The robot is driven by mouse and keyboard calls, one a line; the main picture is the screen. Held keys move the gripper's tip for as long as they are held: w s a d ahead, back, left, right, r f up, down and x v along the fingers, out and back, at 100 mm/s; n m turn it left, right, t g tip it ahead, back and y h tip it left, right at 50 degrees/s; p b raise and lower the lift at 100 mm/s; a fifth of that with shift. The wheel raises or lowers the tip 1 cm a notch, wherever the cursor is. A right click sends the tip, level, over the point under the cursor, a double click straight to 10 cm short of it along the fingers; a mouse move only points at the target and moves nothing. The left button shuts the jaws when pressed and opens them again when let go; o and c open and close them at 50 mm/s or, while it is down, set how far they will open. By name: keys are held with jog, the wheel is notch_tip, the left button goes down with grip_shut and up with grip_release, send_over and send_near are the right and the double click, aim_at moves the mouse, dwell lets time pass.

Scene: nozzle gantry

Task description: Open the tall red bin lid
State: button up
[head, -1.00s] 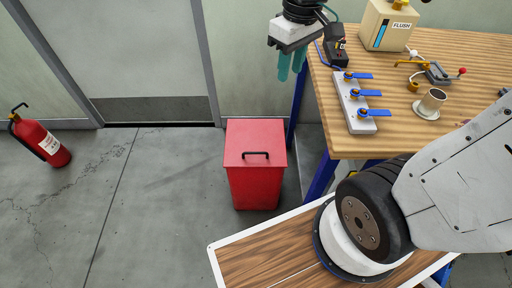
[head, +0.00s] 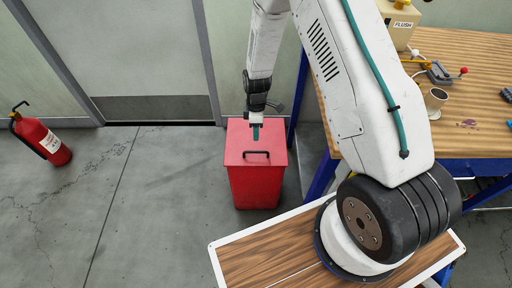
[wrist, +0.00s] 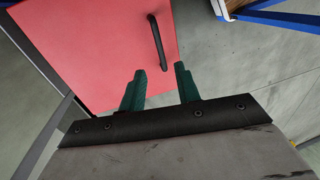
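The tall red bin (head: 257,187) stands on the floor beside the workbench. Its red lid (head: 238,141) is shut, with a black bar handle (head: 257,155) near its front edge. My gripper (head: 256,133) is above the back part of the lid, behind the handle in the head view. In the wrist view my gripper (wrist: 160,85) has its two green fingers apart with nothing between them. The lid (wrist: 105,45) lies beyond the fingers, and the handle (wrist: 157,42) is ahead of the fingertips, apart from them. The lid's rear edge is partly hidden by my gripper in the head view.
A workbench (head: 470,55) with blue legs stands to the right of the bin. A fire extinguisher (head: 40,137) stands at the far left. A grey door (head: 125,50) is behind. The floor left of the bin is clear.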

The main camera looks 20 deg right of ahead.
send_over(256, 147)
jog(key=s+a, duration=0.2)
jog(key=s, duration=0.2)
jog(key=f, duration=0.8)
jog(key=shift+s+d+f, duration=0.15)
jog(key=shift+d+f, duration=0.05)
jog(key=shift+f, duration=0.15)
grip_shut()
